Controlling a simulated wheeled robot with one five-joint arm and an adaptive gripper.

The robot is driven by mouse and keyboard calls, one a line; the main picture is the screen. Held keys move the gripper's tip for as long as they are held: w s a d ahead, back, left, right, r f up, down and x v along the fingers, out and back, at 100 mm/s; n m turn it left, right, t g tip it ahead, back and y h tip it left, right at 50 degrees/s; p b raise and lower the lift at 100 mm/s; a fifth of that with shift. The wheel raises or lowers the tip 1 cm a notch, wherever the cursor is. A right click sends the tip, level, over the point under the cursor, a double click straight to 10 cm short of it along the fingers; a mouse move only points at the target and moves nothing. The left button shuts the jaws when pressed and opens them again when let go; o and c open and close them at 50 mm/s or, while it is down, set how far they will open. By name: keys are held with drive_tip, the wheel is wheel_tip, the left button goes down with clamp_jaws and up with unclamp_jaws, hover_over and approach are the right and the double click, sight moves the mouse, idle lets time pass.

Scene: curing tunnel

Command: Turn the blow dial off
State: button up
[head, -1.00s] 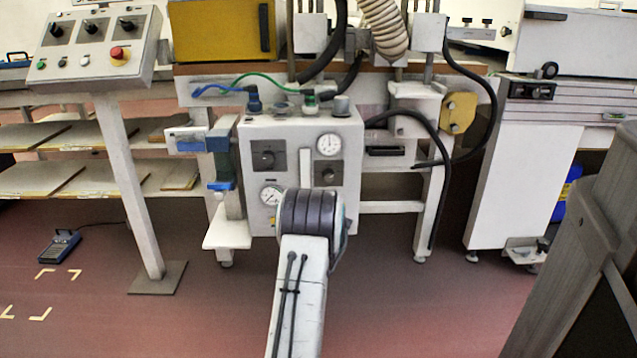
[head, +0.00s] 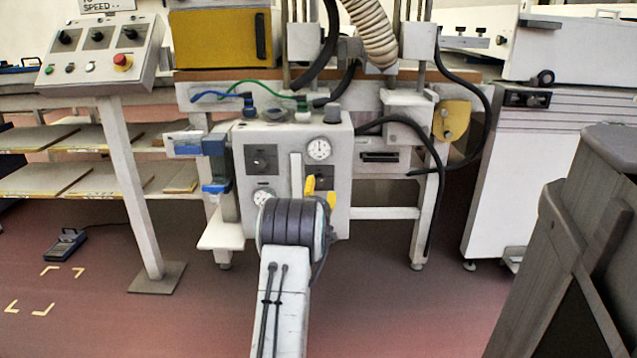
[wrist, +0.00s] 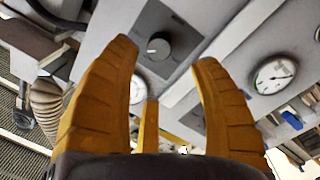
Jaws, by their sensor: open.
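The white control box (head: 295,135) carries two dark dial plates and two round gauges. The left dial (head: 262,158) is in plain view. The right dial's plate (head: 320,173) is partly hidden behind my yellow fingers. No label naming the blow dial is readable. My gripper (head: 320,192) is open and empty in front of the right dial. The wrist view looks turned over; there a round grey dial (wrist: 157,47) with a pale pointer mark shows ahead, between the tips of my gripper (wrist: 165,53). I see no clear contact.
The upper gauge (head: 319,149) and lower gauge (head: 263,198) are close to my fingers. Hoses and a grey knob (head: 332,114) top the box. A pedestal panel with a red button (head: 122,62) stands left. A dark grey structure (head: 590,200) is at right. Floor between is open.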

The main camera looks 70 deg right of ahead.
sight(318, 182)
drive_tip(key=shift+b+x, duration=0.55)
drive_tip(key=shift+x, duration=1.35)
drive_tip(key=shift+b+x, duration=0.35)
drive_tip(key=shift+x, duration=1.35)
drive_tip(key=shift+c, duration=0.3)
clamp_jaws()
